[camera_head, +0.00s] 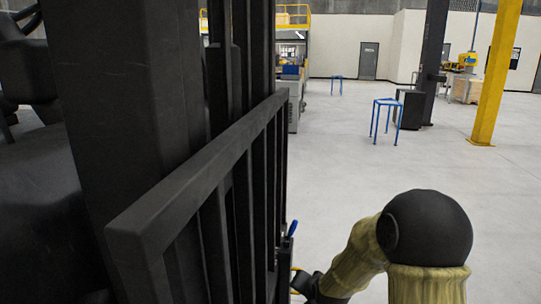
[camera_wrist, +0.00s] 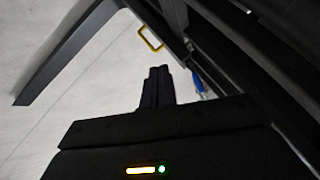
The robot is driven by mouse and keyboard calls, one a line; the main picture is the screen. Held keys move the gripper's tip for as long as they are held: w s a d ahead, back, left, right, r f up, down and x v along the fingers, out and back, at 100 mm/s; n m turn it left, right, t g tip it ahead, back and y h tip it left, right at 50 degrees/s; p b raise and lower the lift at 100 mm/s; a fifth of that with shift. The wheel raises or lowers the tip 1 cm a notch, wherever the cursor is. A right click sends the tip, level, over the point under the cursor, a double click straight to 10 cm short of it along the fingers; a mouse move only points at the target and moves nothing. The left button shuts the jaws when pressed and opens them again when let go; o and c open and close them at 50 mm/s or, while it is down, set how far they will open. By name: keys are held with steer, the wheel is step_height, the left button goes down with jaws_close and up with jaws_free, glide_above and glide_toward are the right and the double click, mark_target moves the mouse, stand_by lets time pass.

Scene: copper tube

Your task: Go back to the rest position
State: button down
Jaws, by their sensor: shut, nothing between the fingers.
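My gripper shows in the wrist view (camera_wrist: 157,72), with its two dark fingers together and nothing between them. It points along the side of a black metal frame (camera_wrist: 210,40). A yellow loop (camera_wrist: 150,37) lies just beyond the fingertips, and a blue piece (camera_wrist: 198,82) is to their right. No contact with either can be made out. In the head view my arm is bent at the lower right and its wrist reaches behind the black barred frame (camera_head: 180,180). The fingers are hidden there. No copper tube can be seen.
The tall black frame fills the left of the head view, close to my arm. A blue stool (camera_head: 386,115), a black cabinet (camera_head: 411,110) and a yellow post (camera_head: 495,75) stand farther off. The pale floor (camera_head: 340,180) between is clear.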

steer(key=s+d+r+n+g+h, duration=0.1)
steer(key=s+d+r+n+g, duration=0.15)
steer(key=s, duration=0.85)
steer(key=s+d+r+n+g+h, duration=0.1)
steer(key=s+d+n+g, duration=0.25)
steer(key=s, duration=0.85)
step_height(320, 180, up, 29)
steer(key=w+p, duration=0.1)
steer(key=p, duration=2.8)
steer(key=shift+a, duration=0.15)
steer(key=shift+s, duration=0.2)
steer(key=shift+w, duration=0.15)
